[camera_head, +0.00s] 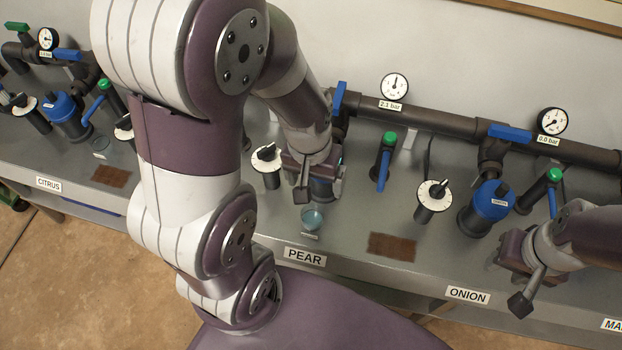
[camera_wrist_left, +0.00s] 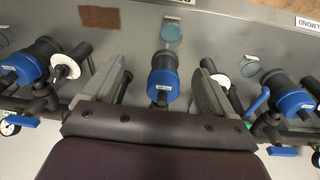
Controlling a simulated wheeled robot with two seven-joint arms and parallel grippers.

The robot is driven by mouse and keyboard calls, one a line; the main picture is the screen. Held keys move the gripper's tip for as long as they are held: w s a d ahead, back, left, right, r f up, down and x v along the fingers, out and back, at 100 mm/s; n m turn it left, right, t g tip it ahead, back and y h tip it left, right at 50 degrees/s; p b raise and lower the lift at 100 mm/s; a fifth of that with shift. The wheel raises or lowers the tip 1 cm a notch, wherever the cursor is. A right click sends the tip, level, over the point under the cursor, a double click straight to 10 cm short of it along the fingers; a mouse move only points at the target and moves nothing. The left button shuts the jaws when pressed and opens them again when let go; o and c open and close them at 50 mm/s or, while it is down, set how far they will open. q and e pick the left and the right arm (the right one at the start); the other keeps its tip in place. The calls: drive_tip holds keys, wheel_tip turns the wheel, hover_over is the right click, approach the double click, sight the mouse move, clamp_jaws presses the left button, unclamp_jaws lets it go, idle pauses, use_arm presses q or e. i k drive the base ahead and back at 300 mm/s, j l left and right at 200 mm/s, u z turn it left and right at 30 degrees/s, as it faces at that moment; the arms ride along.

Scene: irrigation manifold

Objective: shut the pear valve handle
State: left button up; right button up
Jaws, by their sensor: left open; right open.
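The pear valve handle (camera_head: 340,97) is a blue lever on the dark pipe behind the PEAR label (camera_head: 304,257), standing crosswise to the pipe. In the head view my left gripper (camera_head: 316,180) is in front of and below it, apart from it, over the pear canister. In the left wrist view the open fingers of my left gripper (camera_wrist_left: 163,88) are either side of the blue-capped canister (camera_wrist_left: 163,78); contact cannot be told. The handle does not show there. My right gripper (camera_head: 511,258) is open and empty near the onion station, at the right.
A white dial (camera_head: 265,167) stands left of my left gripper, and a green-topped valve with a blue lever (camera_head: 383,170) to its right. The pear gauge (camera_head: 394,87) reads 2.1 bar. The onion handle (camera_head: 510,132) lies along the pipe. The bench front holds a brown mat (camera_head: 391,246).

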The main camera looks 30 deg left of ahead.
sight(340, 95)
drive_tip(key=i+j+z, duration=0.1)
drive_tip(key=j+z, duration=0.65)
drive_tip(key=z, duration=0.15)
